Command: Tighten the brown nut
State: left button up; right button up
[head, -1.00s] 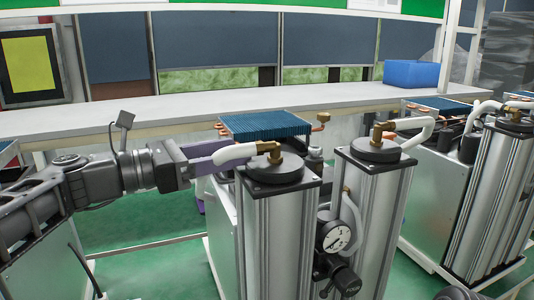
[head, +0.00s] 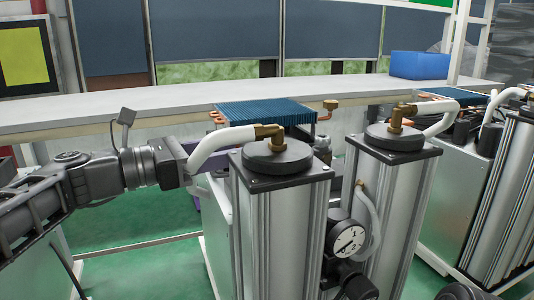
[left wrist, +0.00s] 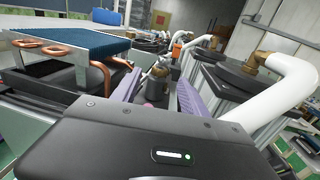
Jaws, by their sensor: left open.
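Brown-gold fittings top the two sieve columns: one on the left column (head: 268,131), also in the left wrist view (left wrist: 258,60), and one on the right column (head: 397,118). I cannot tell which one is the brown nut. My left gripper (left wrist: 158,85) is open, its purple fingers apart, beside the left column's top and behind its white hose. A brassy fitting (left wrist: 160,69) shows farther off between the fingers, with nothing visibly gripped. My right gripper is not in view.
A white hose (head: 215,145) curves between the gripper and left column. A blue finned radiator (head: 265,111) with copper pipes stands behind. A pressure gauge (head: 346,238) hangs between the columns. A white bench (head: 100,112) with a blue bin (head: 419,65) runs along the back.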

aim_at(267, 146)
pick_arm(q)
jog(key=shift+f, duration=0.35)
jog(key=shift+w+d, duration=0.2)
jog(key=shift+d, duration=0.25)
jog(key=p+x, duration=0.1)
jog(key=x, duration=0.5)
jog(key=shift+w+d+p, duration=0.2)
jog(key=shift+d+p, duration=0.1)
jog(key=shift+d, duration=0.05)
jog(key=shift+c, duration=0.3)
grip_shut()
